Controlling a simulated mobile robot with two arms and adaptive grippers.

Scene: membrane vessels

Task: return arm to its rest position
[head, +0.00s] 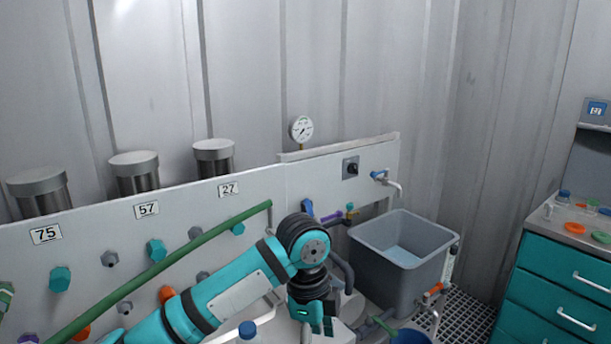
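My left arm, teal with black joints, comes in from the lower left and reaches across the front of the white panel. Its wrist bends down near the middle of the head view. My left gripper (312,318) points downward above the bench at the bottom of the view. Its fingers are small and dark there, so I cannot tell whether they are open or shut, and I see no object in them. My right arm and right gripper are not in view.
The white panel (335,165) carries coloured knobs and a green pipe (170,265). Steel vessels (215,157) stand behind it. A grey sink (400,255) lies right of my wrist, with a blue-handled tap (382,175) above. A teal drawer cabinet (555,285) stands far right.

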